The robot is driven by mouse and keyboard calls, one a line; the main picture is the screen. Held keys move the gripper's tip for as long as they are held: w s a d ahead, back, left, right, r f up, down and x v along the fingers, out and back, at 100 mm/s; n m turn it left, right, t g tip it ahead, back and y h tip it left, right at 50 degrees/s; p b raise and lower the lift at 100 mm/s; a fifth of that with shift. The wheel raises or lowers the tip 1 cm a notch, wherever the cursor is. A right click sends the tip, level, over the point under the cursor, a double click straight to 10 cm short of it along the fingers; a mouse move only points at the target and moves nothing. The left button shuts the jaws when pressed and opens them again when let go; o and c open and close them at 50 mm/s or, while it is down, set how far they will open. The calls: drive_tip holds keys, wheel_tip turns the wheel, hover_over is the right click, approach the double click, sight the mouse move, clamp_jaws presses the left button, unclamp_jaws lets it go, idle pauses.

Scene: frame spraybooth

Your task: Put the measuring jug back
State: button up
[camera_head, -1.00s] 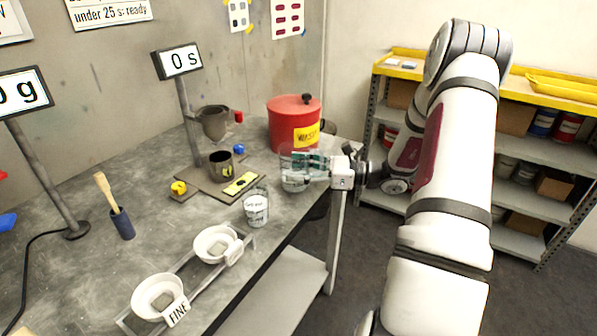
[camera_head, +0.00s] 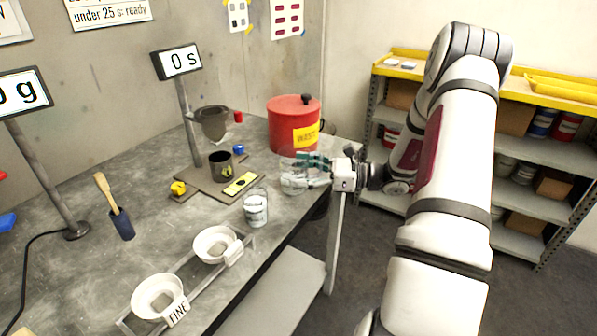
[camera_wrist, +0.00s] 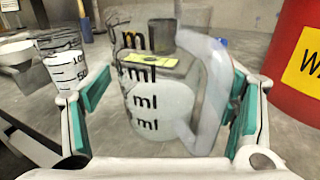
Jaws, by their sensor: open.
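The measuring jug (camera_head: 293,184) is clear, with black ml marks, and stands upright near the right edge of the grey bench, in front of the red waste can. In the wrist view the jug (camera_wrist: 155,105) fills the middle, its handle on the right and its lower part whitish. My gripper (camera_head: 318,166) is at the jug from the right. Its teal finger pads are open, one on each side of the jug, and gaps show between pads and jug in the wrist view.
A small marked cup (camera_head: 256,208) stands close in front of the jug. The red waste can (camera_head: 294,124) is behind it. A dark cup (camera_head: 221,164) on a plate is to its left. White bowls (camera_head: 160,297) sit on a rack at the front.

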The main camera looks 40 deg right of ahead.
drive_tip(key=v, duration=1.1)
drive_tip(key=shift+d, duration=0.15)
drive_tip(key=shift+s, duration=0.15)
